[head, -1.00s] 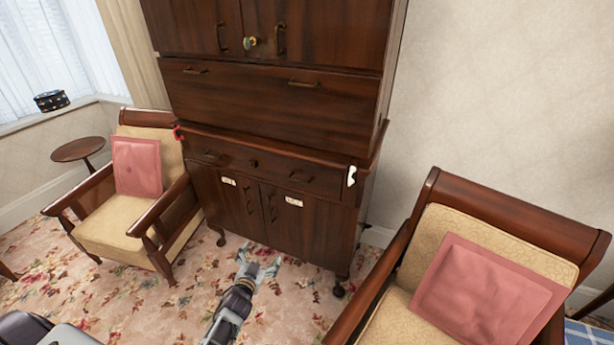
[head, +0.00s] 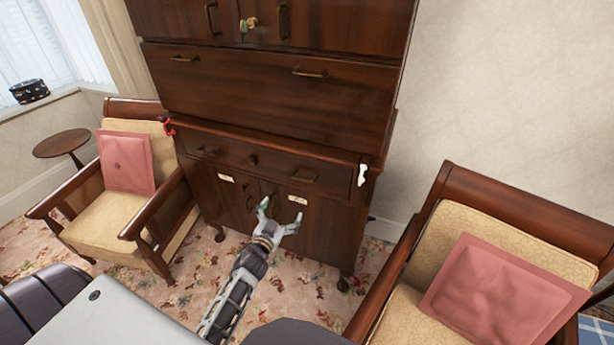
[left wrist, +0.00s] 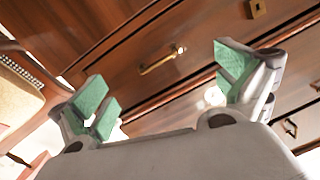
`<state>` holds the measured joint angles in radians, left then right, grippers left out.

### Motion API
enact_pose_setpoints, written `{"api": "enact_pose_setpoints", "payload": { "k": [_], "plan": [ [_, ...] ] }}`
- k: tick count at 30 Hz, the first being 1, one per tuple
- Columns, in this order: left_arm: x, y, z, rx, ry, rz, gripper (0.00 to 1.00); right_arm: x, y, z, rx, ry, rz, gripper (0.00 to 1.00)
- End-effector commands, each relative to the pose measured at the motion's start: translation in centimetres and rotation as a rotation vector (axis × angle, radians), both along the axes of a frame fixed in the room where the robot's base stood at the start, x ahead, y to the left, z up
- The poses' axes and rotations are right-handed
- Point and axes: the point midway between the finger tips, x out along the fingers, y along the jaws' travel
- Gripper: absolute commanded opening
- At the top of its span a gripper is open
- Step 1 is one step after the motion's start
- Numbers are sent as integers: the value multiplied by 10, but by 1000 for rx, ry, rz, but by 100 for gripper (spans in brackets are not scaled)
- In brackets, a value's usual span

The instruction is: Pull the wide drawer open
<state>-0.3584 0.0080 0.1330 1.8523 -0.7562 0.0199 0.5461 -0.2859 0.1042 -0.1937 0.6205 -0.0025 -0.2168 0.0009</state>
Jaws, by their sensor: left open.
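The dark wooden cabinet has a wide drawer (head: 228,157) below its large two-handled front panel (head: 250,95). My left gripper (head: 281,214) is open and empty, in front of the lower doors and below the drawer in the head view. In the left wrist view, a brass handle (left wrist: 162,60) shows beyond and between the open fingers (left wrist: 163,82), apart from them. My right gripper is not in view.
An armchair with a pink cushion (head: 127,161) stands left of the cabinet, and another armchair (head: 520,203) stands at the right front. A small round table (head: 62,142) is at the far left. Flowered carpet (head: 295,285) lies clear before the cabinet.

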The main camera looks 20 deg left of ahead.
Motion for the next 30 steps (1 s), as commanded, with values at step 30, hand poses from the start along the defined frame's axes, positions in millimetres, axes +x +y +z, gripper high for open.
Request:
{"api": "enact_pose_setpoints", "payload": {
  "k": [30],
  "plan": [
    [2,-12,20,-260,-81,-46,100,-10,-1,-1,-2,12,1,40]
  ]
}}
